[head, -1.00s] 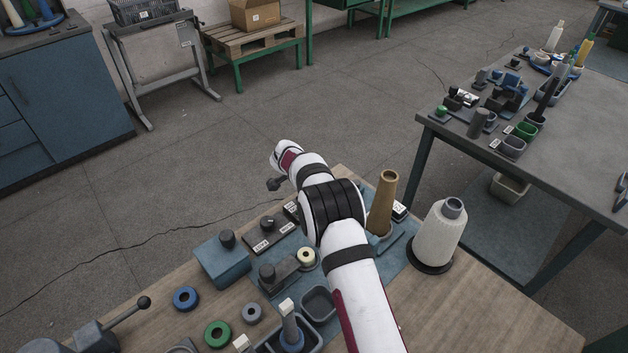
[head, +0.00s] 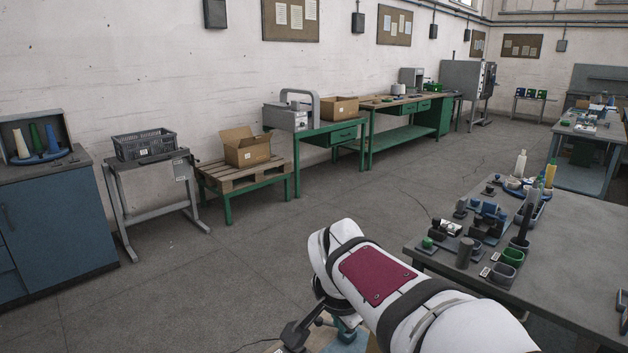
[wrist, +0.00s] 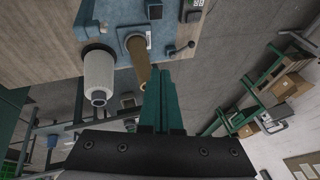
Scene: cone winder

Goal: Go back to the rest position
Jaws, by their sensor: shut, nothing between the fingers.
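In the wrist view, the two dark green fingers of my gripper (wrist: 163,78) are together with nothing between them. They point toward the wooden workbench (wrist: 40,40) and seem apart from everything on it. A brown cone (wrist: 137,52) stands on a blue-grey plate beside the fingertips in that picture, and a white yarn package (wrist: 98,72) is left of it. In the head view my white arm reaches up from the lower right. Dark parts at its end show at the bottom edge, where little of the workbench is visible.
A grey table (head: 570,245) with several small parts and bottles stands at the right. A blue cabinet (head: 50,220), a grey crate (head: 143,144) on a stand and a cardboard box (head: 246,147) on a pallet line the wall. The floor between is clear.

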